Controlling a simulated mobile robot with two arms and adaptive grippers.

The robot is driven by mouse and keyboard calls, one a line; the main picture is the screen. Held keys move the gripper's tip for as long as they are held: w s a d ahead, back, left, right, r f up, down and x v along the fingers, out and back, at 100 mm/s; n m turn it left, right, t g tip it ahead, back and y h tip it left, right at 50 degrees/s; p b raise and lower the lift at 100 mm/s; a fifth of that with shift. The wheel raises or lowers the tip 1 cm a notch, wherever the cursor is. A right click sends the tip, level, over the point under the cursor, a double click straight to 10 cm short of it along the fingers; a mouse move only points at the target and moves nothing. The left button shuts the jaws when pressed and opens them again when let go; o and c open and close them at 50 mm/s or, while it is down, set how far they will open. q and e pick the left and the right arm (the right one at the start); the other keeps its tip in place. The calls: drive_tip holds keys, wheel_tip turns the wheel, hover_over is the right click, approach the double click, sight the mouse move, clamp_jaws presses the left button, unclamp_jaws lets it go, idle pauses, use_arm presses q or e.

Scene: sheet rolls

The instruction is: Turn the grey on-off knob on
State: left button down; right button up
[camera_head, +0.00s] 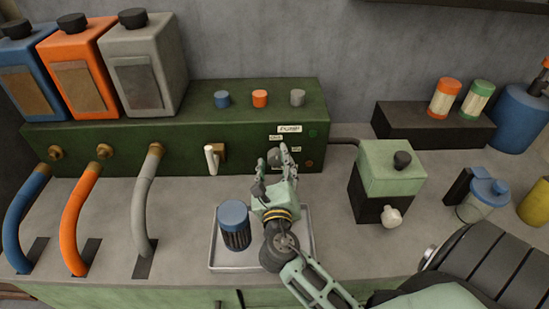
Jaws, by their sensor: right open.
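A small dark grey knob (274,156) is on the front face of the green machine box (240,113), below its white labels. My right gripper (271,165) reaches up from the lower right. Its fingers are open, one to each side of the knob in the picture. I cannot tell whether they touch it, and the gripper partly hides it. The way the knob points is too small to read. Three caps stand on top of the box: blue (222,99), orange (260,98) and grey (298,97). My left gripper is not in view.
A metal tray (218,262) with a dark blue-capped jar (234,225) lies below my right gripper. A white-handled lever (211,159) sticks out left of the knob. A green-and-black box (392,168) stands to the right. Blue, orange and grey hoses (144,205) hang at left.

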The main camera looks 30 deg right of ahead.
drive_tip(key=shift+x, duration=0.75)
drive_tip(key=shift+c, duration=0.5)
drive_tip(key=shift+s, duration=0.1)
drive_tip(key=c, duration=1)
